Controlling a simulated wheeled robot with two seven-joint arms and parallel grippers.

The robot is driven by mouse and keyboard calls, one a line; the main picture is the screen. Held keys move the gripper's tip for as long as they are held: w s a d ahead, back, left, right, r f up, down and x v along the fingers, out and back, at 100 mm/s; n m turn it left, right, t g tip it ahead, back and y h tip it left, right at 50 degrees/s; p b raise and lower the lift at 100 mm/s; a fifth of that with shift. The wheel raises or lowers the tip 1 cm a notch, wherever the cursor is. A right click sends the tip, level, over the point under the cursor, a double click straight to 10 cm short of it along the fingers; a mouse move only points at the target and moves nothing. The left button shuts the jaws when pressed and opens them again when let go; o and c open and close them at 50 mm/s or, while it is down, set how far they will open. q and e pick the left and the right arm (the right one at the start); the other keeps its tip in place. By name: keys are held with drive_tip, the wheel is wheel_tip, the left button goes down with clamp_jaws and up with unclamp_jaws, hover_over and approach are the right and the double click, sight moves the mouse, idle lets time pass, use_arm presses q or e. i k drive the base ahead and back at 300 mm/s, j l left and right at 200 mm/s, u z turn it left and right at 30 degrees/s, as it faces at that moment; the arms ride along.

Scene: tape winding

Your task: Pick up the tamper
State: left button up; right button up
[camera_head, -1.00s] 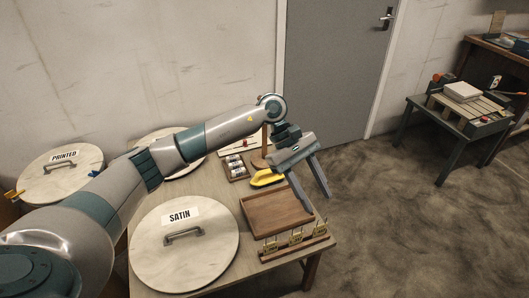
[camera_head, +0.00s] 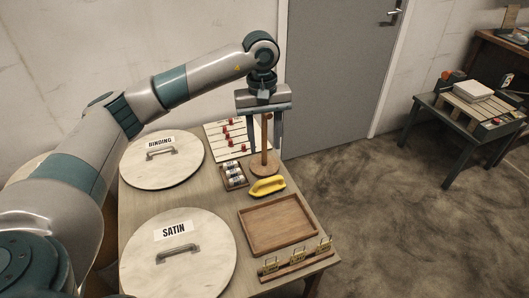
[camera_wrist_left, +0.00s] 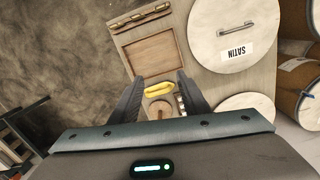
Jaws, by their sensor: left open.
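The wooden piece that looks like the tamper (camera_head: 265,139) stands upright on the table, a thin post on a round disc base. My left gripper (camera_head: 265,148) is open above the base, fingers pointing down, one on each side of the post in the head view. I cannot tell whether either finger touches it. In the left wrist view the disc base of the tamper (camera_wrist_left: 158,103) shows partly behind the gripper body, between the open fingers of my left gripper (camera_wrist_left: 160,77). My right gripper is not in view.
A yellow tool (camera_head: 267,187) lies just in front of the base. A small tray of rolls (camera_head: 234,177) and a white board with red pegs (camera_head: 222,138) are close by. An empty wooden tray (camera_head: 246,224), a brass-fitted rack (camera_head: 300,263) and a SATIN lid (camera_head: 200,270) are nearer.

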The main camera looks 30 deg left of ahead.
sight(263, 165)
drive_tip(key=i+j, duration=0.35)
drive_tip(key=i, duration=0.15)
drive_tip(key=i+j, duration=0.4)
drive_tip(key=i, duration=0.1)
